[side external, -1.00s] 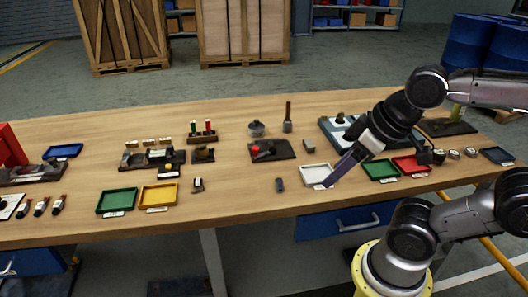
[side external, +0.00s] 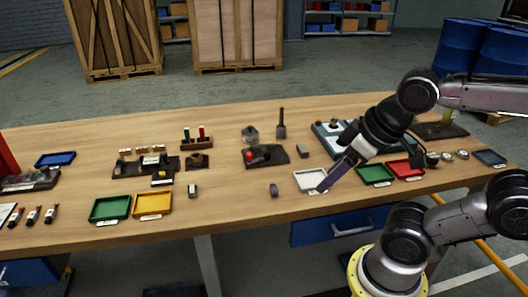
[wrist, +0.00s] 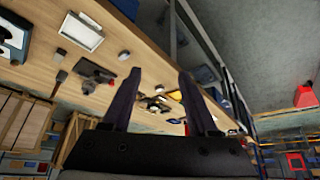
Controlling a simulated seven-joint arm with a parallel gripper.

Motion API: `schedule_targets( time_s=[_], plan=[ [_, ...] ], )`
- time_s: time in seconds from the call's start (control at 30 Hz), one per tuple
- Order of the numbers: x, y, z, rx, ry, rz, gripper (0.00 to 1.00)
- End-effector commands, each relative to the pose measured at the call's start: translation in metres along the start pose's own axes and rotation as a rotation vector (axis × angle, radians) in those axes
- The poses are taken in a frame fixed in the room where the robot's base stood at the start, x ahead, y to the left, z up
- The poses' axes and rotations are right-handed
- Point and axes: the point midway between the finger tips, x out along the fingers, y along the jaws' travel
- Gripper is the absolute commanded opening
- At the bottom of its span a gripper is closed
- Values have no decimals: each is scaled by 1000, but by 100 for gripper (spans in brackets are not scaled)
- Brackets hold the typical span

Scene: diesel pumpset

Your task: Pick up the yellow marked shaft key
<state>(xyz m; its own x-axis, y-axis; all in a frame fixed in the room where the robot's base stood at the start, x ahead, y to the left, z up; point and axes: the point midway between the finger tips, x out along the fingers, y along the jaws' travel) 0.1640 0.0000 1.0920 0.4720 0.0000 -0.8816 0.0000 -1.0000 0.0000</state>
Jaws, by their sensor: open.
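I cannot tell for certain which piece is the yellow marked shaft key. A small dark block with a yellow patch (side external: 160,178) sits at the front of a dark holder (side external: 138,167) on the left half of the bench. A small dark piece with a pale mark (side external: 193,190) lies right of the yellow tray; its mark's colour is unclear. My gripper (side external: 322,187) is over the front edge of the white tray, far right of both pieces. In the wrist view my gripper (wrist: 160,73) is open, with nothing between its fingers.
The white tray (side external: 298,187) is near my gripper, with a small dark piece (side external: 274,190) to its left. Green (side external: 110,218) and yellow (side external: 154,214) trays stand at front left. A dark board with a red knob (side external: 276,160) lies mid-bench. Bare wood (side external: 235,200) separates these.

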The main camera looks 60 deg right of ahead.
Motion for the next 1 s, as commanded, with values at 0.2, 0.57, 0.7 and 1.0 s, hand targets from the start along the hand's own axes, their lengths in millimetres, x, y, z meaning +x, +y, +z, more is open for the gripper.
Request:
schedule_targets(
  time_s=[0.2, 0.57, 0.7, 1.0],
  plan=[
    [0, 0, 0, 0, 0, 0, 59],
    [0, 0, 0, 3, 0, 0, 60],
    [-4, 2, -9, 61, 30, 6, 60],
    [-14, 32, -126, 297, 136, 86, 60]
  ],
)
